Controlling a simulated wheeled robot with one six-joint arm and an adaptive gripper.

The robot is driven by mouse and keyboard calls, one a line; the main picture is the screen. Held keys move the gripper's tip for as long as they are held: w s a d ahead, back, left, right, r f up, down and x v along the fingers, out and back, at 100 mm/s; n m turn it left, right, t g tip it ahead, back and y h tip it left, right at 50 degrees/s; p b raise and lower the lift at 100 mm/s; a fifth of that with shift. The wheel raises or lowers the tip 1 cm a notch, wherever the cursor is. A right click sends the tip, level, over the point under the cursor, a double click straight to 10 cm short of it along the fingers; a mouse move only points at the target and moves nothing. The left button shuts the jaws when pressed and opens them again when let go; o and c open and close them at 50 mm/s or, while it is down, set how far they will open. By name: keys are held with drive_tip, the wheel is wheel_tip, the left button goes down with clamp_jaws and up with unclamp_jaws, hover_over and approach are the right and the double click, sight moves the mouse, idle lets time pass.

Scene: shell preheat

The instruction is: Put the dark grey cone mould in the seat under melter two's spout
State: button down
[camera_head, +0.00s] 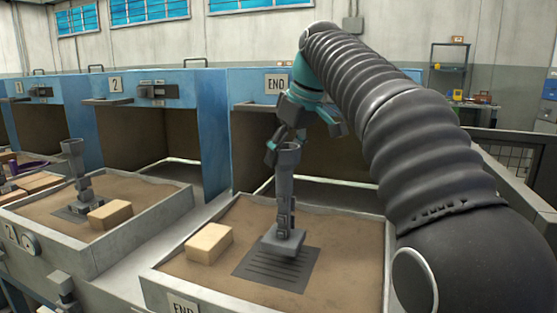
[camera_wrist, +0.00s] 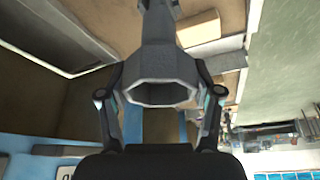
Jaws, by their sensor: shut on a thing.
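A grey mould with a flared, hollow cup at its top (camera_head: 287,157), a narrow stem and a flat block at its foot is upright in the head view. My gripper (camera_head: 287,147) is shut on its cup from above. In the wrist view the fingers of my gripper (camera_wrist: 162,105) lie on both sides of the cup rim (camera_wrist: 160,93). The mould's foot is over a dark slotted plate (camera_head: 277,270) in the sand tray marked END; I cannot tell whether it touches.
A tan block (camera_head: 209,243) lies left of the plate. A second grey mould (camera_head: 75,165) stands in the tray to the left, beside another tan block (camera_head: 110,214). Blue open-fronted bays marked 1, 2 and END line the back. Tray walls (camera_head: 175,290) stand around the sand.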

drive_tip(key=d+r, duration=0.6)
drive_tip(key=d, duration=0.4)
drive_tip(key=shift+w+d, duration=0.15)
drive_tip(key=shift+w, duration=0.1)
drive_tip(key=shift+r, duration=0.1)
